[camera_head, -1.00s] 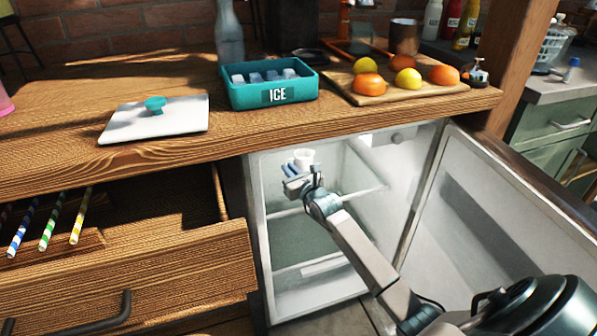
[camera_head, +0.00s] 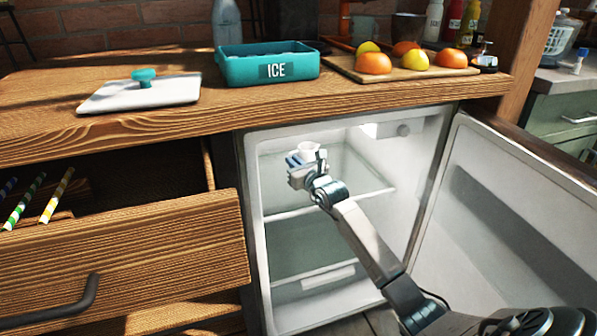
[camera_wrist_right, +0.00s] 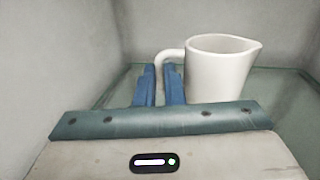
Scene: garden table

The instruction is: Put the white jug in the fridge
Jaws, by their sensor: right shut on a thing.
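The white jug (camera_wrist_right: 222,68) is upright inside the fridge, over the upper glass shelf; I cannot tell if its base touches the shelf. In the head view the jug (camera_head: 309,148) shows small, partly hidden by my right gripper (camera_head: 299,160). In the wrist view the blue fingers of my right gripper (camera_wrist_right: 160,86) are shut on the jug's handle, at the jug's left. The fridge (camera_head: 330,262) is open under the counter, its door (camera_head: 510,225) swung out to the right. My left gripper is not in view.
The upper glass shelf (camera_head: 350,190) has free room right of the jug. An open drawer (camera_head: 130,250) with striped straws stands left of the fridge. On the counter are a teal ICE bin (camera_head: 232,72), a white lid (camera_head: 115,97) and a fruit board (camera_head: 440,72).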

